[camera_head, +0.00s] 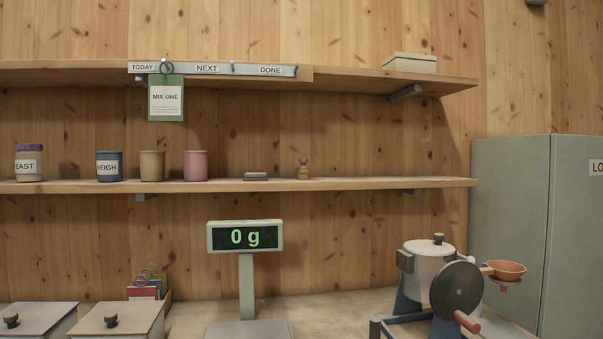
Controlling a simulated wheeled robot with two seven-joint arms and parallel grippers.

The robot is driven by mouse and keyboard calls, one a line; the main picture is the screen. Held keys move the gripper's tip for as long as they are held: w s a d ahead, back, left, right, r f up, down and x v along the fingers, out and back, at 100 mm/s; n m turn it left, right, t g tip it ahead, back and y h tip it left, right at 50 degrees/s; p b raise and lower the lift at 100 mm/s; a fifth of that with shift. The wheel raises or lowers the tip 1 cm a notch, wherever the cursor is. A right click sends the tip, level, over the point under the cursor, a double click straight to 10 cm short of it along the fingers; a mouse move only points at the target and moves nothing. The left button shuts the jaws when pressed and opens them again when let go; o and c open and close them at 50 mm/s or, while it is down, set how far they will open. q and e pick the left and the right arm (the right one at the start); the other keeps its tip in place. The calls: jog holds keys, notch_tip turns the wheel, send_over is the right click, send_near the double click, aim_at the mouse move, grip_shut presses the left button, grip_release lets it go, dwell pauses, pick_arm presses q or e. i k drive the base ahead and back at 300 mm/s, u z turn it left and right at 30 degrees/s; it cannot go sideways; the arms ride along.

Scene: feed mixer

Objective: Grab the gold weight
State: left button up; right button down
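A small gold weight (304,170) with a knob on top stands upright on the lower shelf (375,184), right of the middle of the shelf. A small flat grey item (256,176) lies on the shelf to its left. The shelf to the right of the weight is bare. Neither of my grippers is in the head view.
Several cups and jars, including a pink cup (195,165), stand left on the shelf. Below are a scale display (245,236) reading 0 g, lidded bins (117,320) and a mixer with a crank (430,270). A grey-green cabinet (510,230) stands at the right.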

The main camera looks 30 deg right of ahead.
aim_at(303, 171)
jog(key=u, duration=2.7)
jog(key=k, duration=1.2)
jog(key=z, duration=1.9)
